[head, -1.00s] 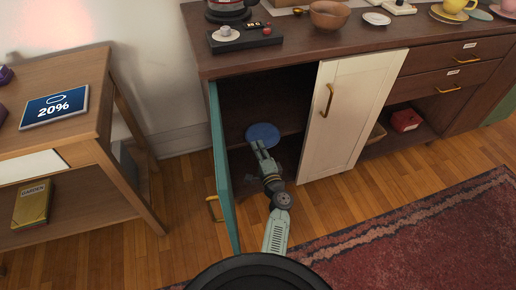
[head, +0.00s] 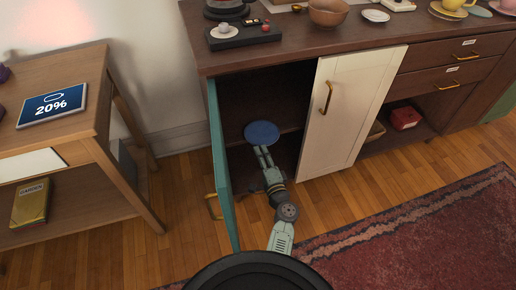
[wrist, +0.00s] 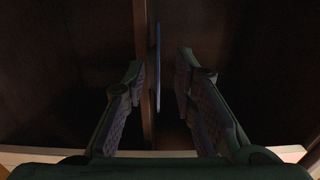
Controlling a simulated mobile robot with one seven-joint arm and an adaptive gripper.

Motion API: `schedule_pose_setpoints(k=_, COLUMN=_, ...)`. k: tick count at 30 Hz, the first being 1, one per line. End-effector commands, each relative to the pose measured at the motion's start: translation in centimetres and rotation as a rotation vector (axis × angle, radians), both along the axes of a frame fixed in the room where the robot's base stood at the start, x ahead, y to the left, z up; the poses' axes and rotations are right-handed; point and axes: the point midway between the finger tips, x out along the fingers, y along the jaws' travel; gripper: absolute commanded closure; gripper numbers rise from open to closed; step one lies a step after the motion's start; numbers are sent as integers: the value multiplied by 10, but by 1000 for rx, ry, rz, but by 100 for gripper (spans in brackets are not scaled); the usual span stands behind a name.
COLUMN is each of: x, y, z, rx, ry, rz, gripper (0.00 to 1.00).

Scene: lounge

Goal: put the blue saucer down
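The blue saucer (head: 261,133) is inside the open cabinet, lying about level, with its face visible in the head view. In the wrist view the saucer (wrist: 158,66) is a thin edge-on strip between my fingers. My gripper (head: 260,150) reaches into the cabinet at the saucer's near rim. In the wrist view my gripper (wrist: 167,75) is open, with a clear gap between the saucer and the right finger; the left finger is close to it. A brown board edge (wrist: 143,30) runs close beside the saucer; I cannot tell whether they touch.
The teal cabinet door (head: 222,175) stands open left of my arm. The cream door (head: 345,110) is at the right of the opening. The cabinet top (head: 290,55) holds crockery and a black device. A side table (head: 75,110) stands at the left, a red rug (head: 410,240) at the right.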

Motion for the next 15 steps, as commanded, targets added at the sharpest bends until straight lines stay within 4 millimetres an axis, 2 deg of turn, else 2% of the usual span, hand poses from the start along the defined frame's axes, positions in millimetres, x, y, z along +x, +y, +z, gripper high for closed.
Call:
schedule_pose_setpoints(k=3, x=-16, y=-5, z=-1, rx=0, ry=-1, rz=0, gripper=75)
schedule_pose_setpoints(k=8, x=-27, y=-12, z=1, rx=59, ry=23, rz=0, gripper=85)
schedule_pose_setpoints(k=11, x=-37, y=-23, z=2, rx=225, ry=86, rz=1, gripper=92)
schedule_pose_setpoints(k=15, x=-59, y=-45, z=1, rx=612, ry=222, rz=-1, gripper=100)
